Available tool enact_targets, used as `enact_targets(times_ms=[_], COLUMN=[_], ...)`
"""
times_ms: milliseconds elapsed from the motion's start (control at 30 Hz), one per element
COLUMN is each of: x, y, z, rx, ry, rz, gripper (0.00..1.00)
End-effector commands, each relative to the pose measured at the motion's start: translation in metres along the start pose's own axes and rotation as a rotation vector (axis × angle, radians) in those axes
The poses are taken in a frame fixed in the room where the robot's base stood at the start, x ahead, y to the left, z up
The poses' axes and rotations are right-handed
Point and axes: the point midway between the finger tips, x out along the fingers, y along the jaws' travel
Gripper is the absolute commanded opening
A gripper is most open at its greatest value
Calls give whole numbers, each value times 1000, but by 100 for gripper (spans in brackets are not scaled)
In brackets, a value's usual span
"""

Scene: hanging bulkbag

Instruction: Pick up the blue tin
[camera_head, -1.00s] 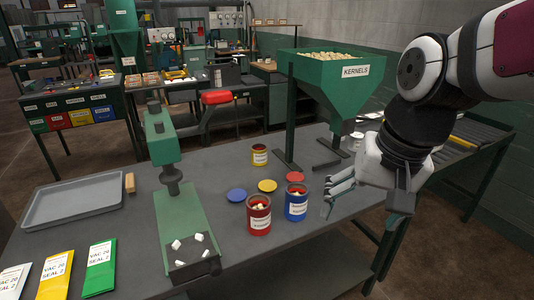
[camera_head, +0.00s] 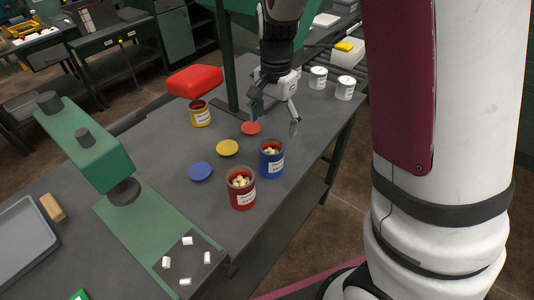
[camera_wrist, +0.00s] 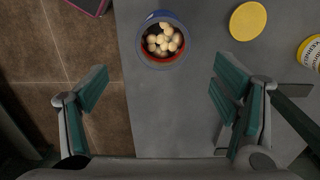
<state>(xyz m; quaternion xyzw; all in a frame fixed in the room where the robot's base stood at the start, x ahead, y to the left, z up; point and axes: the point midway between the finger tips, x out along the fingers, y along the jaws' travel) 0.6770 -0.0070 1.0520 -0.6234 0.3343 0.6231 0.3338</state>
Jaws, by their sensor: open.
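The blue tin (camera_head: 272,160) stands upright and open on the grey table, filled with pale kernels, with a white label on its side. It also shows in the wrist view (camera_wrist: 146,53) at top centre, seen from above with a red inner rim. My gripper (camera_head: 275,115) is open and empty, above the table and behind the blue tin in the head view. In the wrist view its two green-padded fingers (camera_wrist: 158,90) are spread wide, and the tin lies ahead of them, apart from both.
A red tin (camera_head: 241,188) stands beside the blue one. Blue (camera_head: 201,171), yellow (camera_head: 227,147) and red (camera_head: 251,128) lids lie nearby. A yellow tin (camera_head: 200,114) stands farther back. A green press (camera_head: 95,150) is at left. The table's right edge is close to the blue tin.

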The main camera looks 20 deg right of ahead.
Motion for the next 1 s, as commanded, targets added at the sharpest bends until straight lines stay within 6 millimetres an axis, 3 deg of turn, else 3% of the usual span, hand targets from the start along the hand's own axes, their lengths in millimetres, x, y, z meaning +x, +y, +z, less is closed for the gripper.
enact_targets(times_ms=[300,567,1000], x=[58,77,125], y=[1,0,-4], z=[0,1,5], rx=[-1,-2,-2], ry=[-2,-1,-1], rz=[3,0,0], gripper=[81,81,81])
